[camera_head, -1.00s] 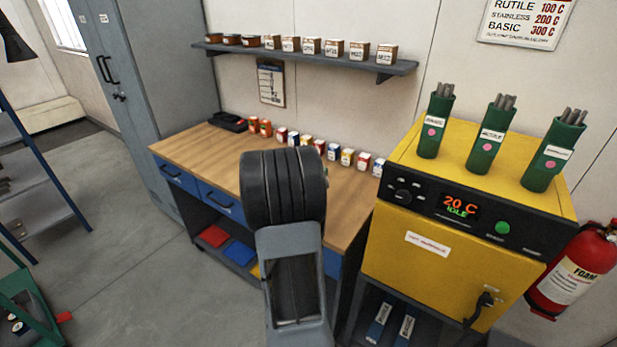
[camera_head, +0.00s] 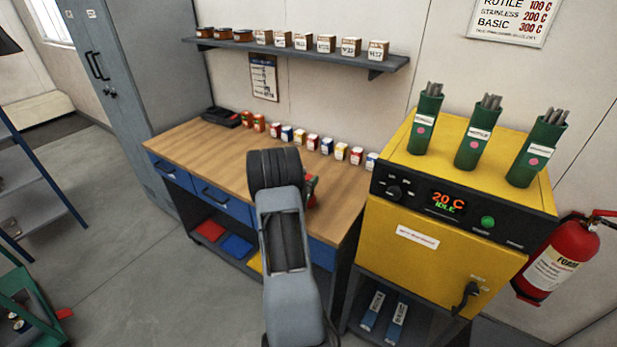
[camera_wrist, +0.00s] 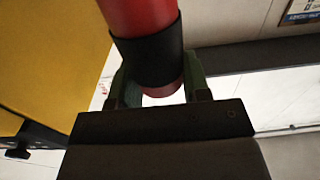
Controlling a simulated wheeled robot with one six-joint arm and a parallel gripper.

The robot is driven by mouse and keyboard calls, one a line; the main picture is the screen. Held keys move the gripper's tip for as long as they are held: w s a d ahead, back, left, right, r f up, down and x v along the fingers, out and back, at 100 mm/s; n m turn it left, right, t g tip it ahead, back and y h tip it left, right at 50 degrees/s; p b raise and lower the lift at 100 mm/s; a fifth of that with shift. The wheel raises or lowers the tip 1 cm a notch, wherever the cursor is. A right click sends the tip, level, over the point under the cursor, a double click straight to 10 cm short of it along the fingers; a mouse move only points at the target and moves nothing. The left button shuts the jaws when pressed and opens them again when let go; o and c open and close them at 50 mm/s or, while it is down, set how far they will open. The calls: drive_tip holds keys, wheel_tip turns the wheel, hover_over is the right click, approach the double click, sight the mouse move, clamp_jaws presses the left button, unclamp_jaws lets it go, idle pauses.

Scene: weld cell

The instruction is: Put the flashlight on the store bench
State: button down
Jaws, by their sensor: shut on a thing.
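The flashlight (camera_wrist: 145,20) is a red cylinder with a black band, seen close up in the wrist view. My gripper (camera_wrist: 158,92) is shut on it, with green fingers on both sides of its lower end. In the head view my arm hides most of the gripper; a bit of red and green (camera_head: 311,188) shows just right of the arm, in front of the bench top. The store bench (camera_head: 205,152) has a wooden top, blue drawers and a shelf below. I cannot tell the flashlight's height above the bench.
Several small boxes (camera_head: 313,143) and a dark tray (camera_head: 222,117) line the bench's back edge. A yellow oven (camera_head: 420,235) with green rod holders stands close on the right. A wall shelf (camera_head: 300,48) hangs above. The bench top's front left is clear.

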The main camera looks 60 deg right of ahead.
drive_tip(key=shift+f, duration=0.2)
drive_tip(key=c, duration=0.6)
unclamp_jaws()
drive_tip(key=shift+r, duration=0.1)
